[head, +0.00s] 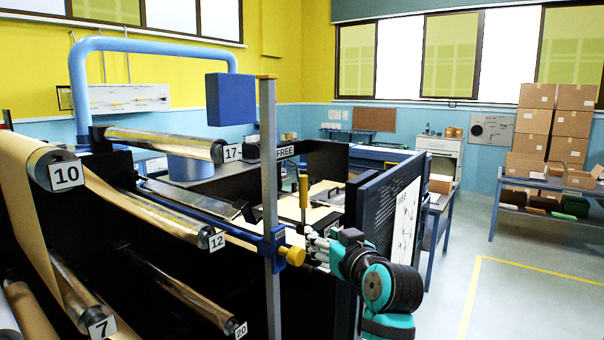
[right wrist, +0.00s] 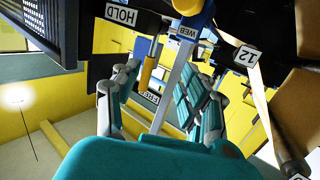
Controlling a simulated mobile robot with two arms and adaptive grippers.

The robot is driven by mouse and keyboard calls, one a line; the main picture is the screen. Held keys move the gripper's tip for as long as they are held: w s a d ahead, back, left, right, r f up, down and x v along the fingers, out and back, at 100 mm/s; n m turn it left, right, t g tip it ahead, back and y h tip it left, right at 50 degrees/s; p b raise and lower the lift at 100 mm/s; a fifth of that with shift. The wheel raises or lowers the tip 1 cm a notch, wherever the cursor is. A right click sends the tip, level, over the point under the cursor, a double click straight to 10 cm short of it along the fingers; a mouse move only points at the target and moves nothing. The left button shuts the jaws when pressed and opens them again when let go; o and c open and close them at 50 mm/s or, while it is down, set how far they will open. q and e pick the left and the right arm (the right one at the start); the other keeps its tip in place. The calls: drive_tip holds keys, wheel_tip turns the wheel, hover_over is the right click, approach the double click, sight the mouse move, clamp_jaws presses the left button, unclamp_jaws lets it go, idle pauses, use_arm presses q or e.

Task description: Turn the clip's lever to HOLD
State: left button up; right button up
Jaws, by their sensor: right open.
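The clip (head: 272,238) is a blue bracket on a grey upright post, with a yellow knob at its side. Its lever (head: 303,190) has a yellow grip and stands upright right of the post. In the right wrist view the yellow grip (right wrist: 150,68) and the grey post lie between my spread fingers. A FREE label (head: 285,151) shows behind the lever, and a HOLD label (right wrist: 120,14) shows in the right wrist view. My right gripper (head: 313,242) is open, beside the lever's lower end; contact cannot be told. My left gripper is out of view.
Kraft and metallic rollers with number tags, such as 10 (head: 67,176) and 12 (head: 217,241), fill the left. A dark perforated panel (head: 375,205) stands right of the lever, close to my arm. Open floor (head: 530,270) lies further right.

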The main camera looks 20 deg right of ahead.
sight(305, 185)
wheel_tip(305, 185, up, 7)
drive_tip(key=s+d+t, duration=0.1)
drive_tip(key=s, duration=0.1)
drive_tip(key=w+p, duration=0.2)
drive_tip(key=w, duration=0.3)
drive_tip(key=w+p, duration=0.2)
drive_tip(key=w, duration=0.3)
drive_tip(key=w+a+p, duration=0.1)
drive_tip(key=w+p, duration=0.2)
drive_tip(key=w, duration=0.2)
drive_tip(key=shift+w, duration=0.25)
drive_tip(key=shift+w+f, duration=0.1)
drive_tip(key=shift+w, duration=0.55)
drive_tip(key=shift+w+f, duration=0.1)
drive_tip(key=shift+w, duration=0.05)
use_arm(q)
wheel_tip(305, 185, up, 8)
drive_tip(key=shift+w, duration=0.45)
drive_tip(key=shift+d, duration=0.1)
use_arm(e)
drive_tip(key=c, duration=0.9)
clamp_jaws()
